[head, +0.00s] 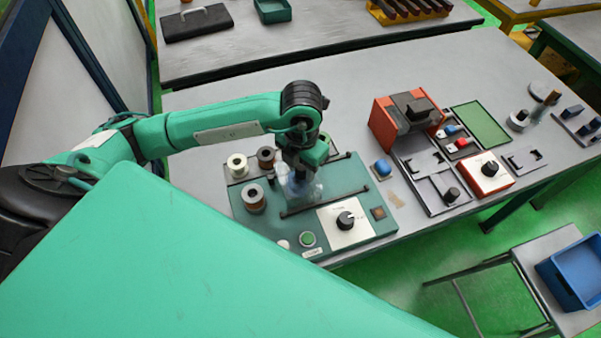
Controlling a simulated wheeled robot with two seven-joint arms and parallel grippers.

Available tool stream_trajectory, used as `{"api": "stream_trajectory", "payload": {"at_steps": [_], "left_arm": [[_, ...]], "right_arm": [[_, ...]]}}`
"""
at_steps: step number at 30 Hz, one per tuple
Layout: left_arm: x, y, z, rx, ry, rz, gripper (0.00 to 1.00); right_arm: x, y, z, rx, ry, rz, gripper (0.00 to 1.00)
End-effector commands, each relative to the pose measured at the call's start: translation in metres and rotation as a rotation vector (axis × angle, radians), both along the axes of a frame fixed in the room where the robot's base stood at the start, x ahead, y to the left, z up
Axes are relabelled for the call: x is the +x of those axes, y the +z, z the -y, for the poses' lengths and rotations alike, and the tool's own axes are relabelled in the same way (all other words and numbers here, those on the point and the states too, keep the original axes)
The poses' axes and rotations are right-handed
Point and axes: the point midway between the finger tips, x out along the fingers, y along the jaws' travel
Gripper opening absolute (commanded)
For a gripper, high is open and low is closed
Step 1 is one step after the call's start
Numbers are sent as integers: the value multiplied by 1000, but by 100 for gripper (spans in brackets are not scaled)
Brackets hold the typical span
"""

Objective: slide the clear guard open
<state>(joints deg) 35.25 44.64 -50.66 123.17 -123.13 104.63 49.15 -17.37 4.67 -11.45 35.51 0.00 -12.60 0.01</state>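The green winding machine (270,228) sits on the grey table, with a dark knob (345,220) on a white plate at its front right. The clear guard (343,176) seems to be the see-through panel between two dark rails on the machine's top; its edges are hard to make out. My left gripper (298,183) points down over the middle of the machine, at or just above the clear part. Its fingers are dark and blurred against the clear material, so I cannot tell if they touch or grip it. My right gripper is not in view.
Spools (253,198) stand on the machine's left side. A green button (307,239) is at its front. To the right are a blue button (383,168), an orange press (404,118) and an orange box with a knob (484,172). The table's back middle is clear.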

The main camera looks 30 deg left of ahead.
Motion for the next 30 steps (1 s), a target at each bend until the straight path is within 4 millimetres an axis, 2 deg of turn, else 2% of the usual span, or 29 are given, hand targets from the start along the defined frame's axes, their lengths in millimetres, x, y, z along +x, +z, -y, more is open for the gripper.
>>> {"api": "stream_trajectory", "payload": {"at_steps": [1,3,10,30], "left_arm": [[0,0,0,0,0,0,28],[0,0,0,0,0,0,16],[2,0,2,0,0,0,16],[27,-1,24,0,1,0,16]], "right_arm": [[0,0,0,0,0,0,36],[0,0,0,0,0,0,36],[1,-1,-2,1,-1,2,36],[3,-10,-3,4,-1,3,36]]}}
